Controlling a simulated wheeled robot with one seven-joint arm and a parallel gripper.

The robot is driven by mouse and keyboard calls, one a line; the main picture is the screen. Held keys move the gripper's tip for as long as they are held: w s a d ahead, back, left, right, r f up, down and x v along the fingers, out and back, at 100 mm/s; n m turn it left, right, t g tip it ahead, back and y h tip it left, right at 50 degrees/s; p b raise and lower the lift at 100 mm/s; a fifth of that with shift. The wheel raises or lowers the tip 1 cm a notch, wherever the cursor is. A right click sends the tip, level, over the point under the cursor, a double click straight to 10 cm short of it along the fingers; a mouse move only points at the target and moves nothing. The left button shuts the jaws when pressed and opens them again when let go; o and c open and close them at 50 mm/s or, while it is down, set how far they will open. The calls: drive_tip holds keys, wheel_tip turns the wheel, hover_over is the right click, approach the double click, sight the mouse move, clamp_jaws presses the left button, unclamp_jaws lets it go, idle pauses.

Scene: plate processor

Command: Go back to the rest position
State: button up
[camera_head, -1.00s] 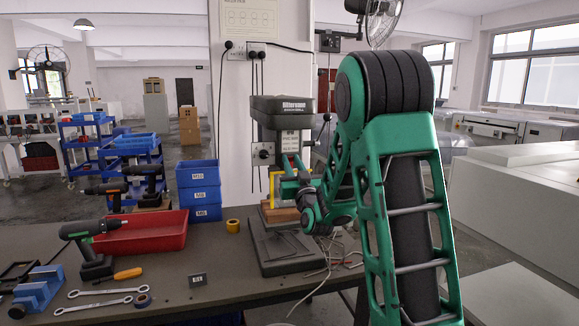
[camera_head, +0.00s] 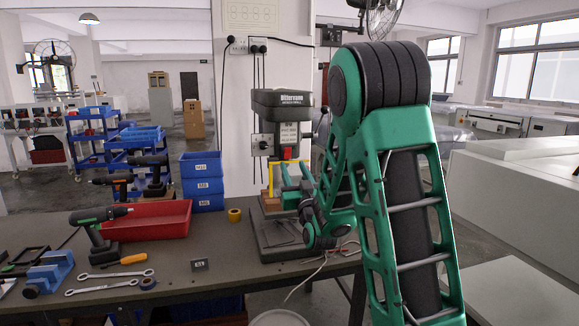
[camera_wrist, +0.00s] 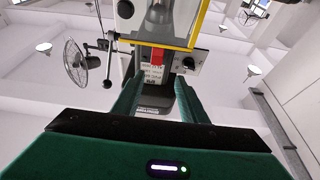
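My gripper (camera_head: 294,174) is in front of the black drill press (camera_head: 283,112) on the workbench (camera_head: 215,270), at the end of my folded green arm. In the wrist view, the two green fingers of my gripper (camera_wrist: 160,92) stand apart with nothing between them. The press shows beyond the fingertips in the wrist view (camera_wrist: 165,100), with its yellow guard frame (camera_wrist: 198,25) above. My arm hides part of the bench's right end in the head view.
A red tray (camera_head: 150,220), a green-black drill (camera_head: 96,232), wrenches (camera_head: 105,287) and stacked blue bins (camera_head: 202,182) are on the bench to the left. A yellow tape roll (camera_head: 234,215) lies near the press base. White machine casings (camera_head: 520,190) stand at the right.

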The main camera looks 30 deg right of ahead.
drive_tip(key=shift+s+f, duration=0.3)
drive_tip(key=shift+s, duration=0.6)
drive_tip(key=shift+a, duration=0.15)
drive_tip(key=shift+w, duration=0.1)
drive_tip(key=s+d+f+g+y, duration=0.2)
drive_tip(key=s+f+g+y, duration=0.1)
drive_tip(key=s+f+g, duration=1.1)
drive_tip(key=s+a+f+m+g+y, duration=0.1)
drive_tip(key=s+a+g, duration=0.2)
drive_tip(key=s, duration=1.1)
drive_tip(key=s+a+f+m+g+y, duration=0.1)
drive_tip(key=s+g, duration=0.3)
drive_tip(key=s, duration=1)
drive_tip(key=shift+s+a+m+y, duration=0.4)
drive_tip(key=shift+a+m+y, duration=0.25)
drive_tip(key=shift+a, duration=0.25)
